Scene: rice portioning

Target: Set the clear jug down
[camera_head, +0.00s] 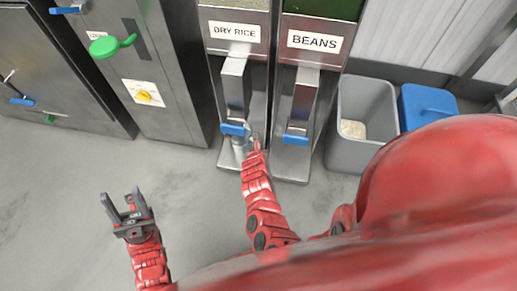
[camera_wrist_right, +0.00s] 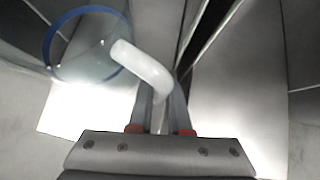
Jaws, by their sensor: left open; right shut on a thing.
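The clear jug (camera_wrist_right: 88,62) has a blue rim and a white handle (camera_wrist_right: 145,66). In the right wrist view my right gripper (camera_wrist_right: 161,108) is shut on the handle. In the head view the jug (camera_head: 240,147) is small and partly hidden, below the blue lever of the dry rice dispenser (camera_head: 234,75) and over its metal base. I cannot tell whether it touches the base. My right gripper (camera_head: 254,144) is at the jug's right side. My left gripper (camera_head: 125,205) is open and empty over the floor at the lower left.
The beans dispenser (camera_head: 302,85) stands right of the dry rice one. A grey bin (camera_head: 345,155) with pale contents and a blue bin (camera_head: 425,104) are further right. Steel cabinets (camera_head: 150,60) stand at the left. The floor (camera_head: 60,190) at the left is clear.

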